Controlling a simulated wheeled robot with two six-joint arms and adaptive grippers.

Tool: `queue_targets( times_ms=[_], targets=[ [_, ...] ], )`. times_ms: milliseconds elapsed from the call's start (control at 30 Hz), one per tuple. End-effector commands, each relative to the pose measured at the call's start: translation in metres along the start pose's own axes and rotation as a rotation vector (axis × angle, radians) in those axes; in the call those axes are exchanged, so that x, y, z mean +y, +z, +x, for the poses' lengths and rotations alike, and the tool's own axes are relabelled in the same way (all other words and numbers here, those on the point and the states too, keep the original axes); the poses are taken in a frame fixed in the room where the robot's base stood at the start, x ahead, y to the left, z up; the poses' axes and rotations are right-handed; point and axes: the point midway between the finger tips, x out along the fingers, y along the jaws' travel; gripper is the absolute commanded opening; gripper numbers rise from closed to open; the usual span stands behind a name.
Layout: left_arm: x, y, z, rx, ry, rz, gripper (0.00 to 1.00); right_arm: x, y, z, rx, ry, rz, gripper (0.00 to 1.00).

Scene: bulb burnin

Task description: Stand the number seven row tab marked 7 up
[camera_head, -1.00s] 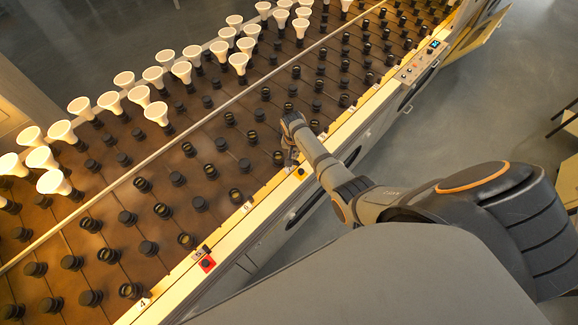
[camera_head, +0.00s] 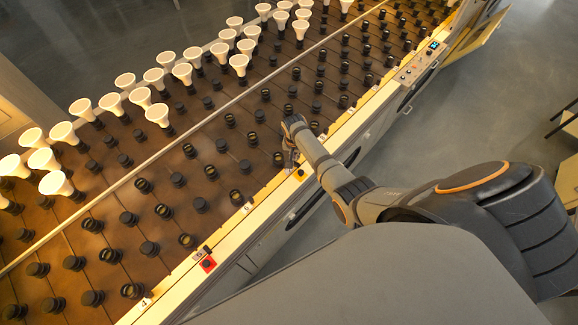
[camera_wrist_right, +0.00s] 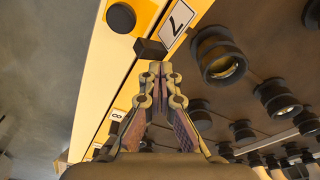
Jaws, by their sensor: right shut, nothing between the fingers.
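The row tab marked 7 (camera_wrist_right: 178,20) is a white plate with a dark edge on the yellow rail, at the top of the right wrist view. It looks flat against the rail, though its tilt is hard to judge. A small dark block (camera_wrist_right: 150,48) sits at its lower end. My right gripper (camera_wrist_right: 160,68) is shut and empty, its tips just below the dark block; I cannot tell if they touch it. In the head view my right gripper (camera_head: 290,165) is over the rail, and I cannot make out the 7 there. My left gripper is not in view.
A round black knob on a yellow plate (camera_wrist_right: 120,17) is beside the tab. The tab marked 8 (camera_wrist_right: 117,115) is farther along the rail. Black sockets (camera_wrist_right: 220,58) stand close by on the board.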

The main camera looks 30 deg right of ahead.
Motion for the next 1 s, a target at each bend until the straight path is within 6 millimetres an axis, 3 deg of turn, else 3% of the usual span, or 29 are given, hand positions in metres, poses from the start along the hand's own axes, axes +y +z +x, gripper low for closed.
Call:
queue_targets(
  times_ms=[467, 800, 1000],
  targets=[
    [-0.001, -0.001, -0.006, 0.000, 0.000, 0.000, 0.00, 0.003, 0.006, 0.001, -0.011, 0.003, 0.000, 0.00],
    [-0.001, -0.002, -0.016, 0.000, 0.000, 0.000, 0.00, -0.007, -0.004, -0.018, -0.006, 0.000, 0.000, 0.00],
    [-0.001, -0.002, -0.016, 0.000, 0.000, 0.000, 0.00, -0.008, -0.006, -0.019, -0.004, 0.001, 0.000, 0.00]
  ],
)
